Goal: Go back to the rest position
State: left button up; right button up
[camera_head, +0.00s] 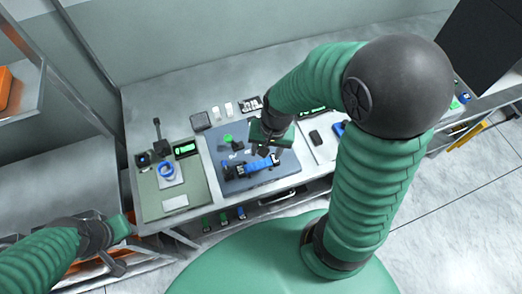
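My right gripper (267,150) hangs over the dark mat (231,187) in the middle of the table. It is small and dark, and whether its fingers are apart is not clear. A blue piece with black ends (262,168) lies on the mat just below and in front of it; I cannot tell if they touch. My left gripper (118,250) is low at the left, in front of the table's left corner and away from the objects on it. Its finger opening is not clear.
The grey table (185,88) holds a green mat (150,207) with a blue ring-shaped item (167,170), a white board (322,149) and a black device (315,137). An orange bin (5,86) sits on the left shelf. The table's back strip is mostly clear.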

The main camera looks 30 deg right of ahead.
pick_arm(q)
jog(key=shift+s+a+f+b, duration=0.1)
jog(key=shift+a+f+b, duration=0.1)
jog(key=shift+f+b, duration=0.55)
jog(key=shift+s+a+f+b, duration=0.1)
jog(key=shift+a+f+b, duration=0.1)
jog(key=shift+f+b, duration=0.5)
pick_arm(e)
jog(key=shift+s+a+f+n+t+h, duration=0.2)
jog(key=shift+a+n, duration=0.55)
jog(key=shift+n, duration=0.6)
jog(key=shift+s+a+n+t+h, duration=0.1)
jog(key=shift+s+a+n+t, duration=0.2)
jog(key=shift+a+n, duration=0.75)
jog(key=shift+s+a+f+n+t+h, duration=0.15)
jog(key=shift+a+n+t, duration=0.25)
jog(key=shift+n, duration=1.2)
pick_arm(q)
jog(key=shift+d, duration=0.3)
pick_arm(e)
jog(key=shift+d, duration=0.2)
pick_arm(q)
jog(key=shift+a, duration=0.1)
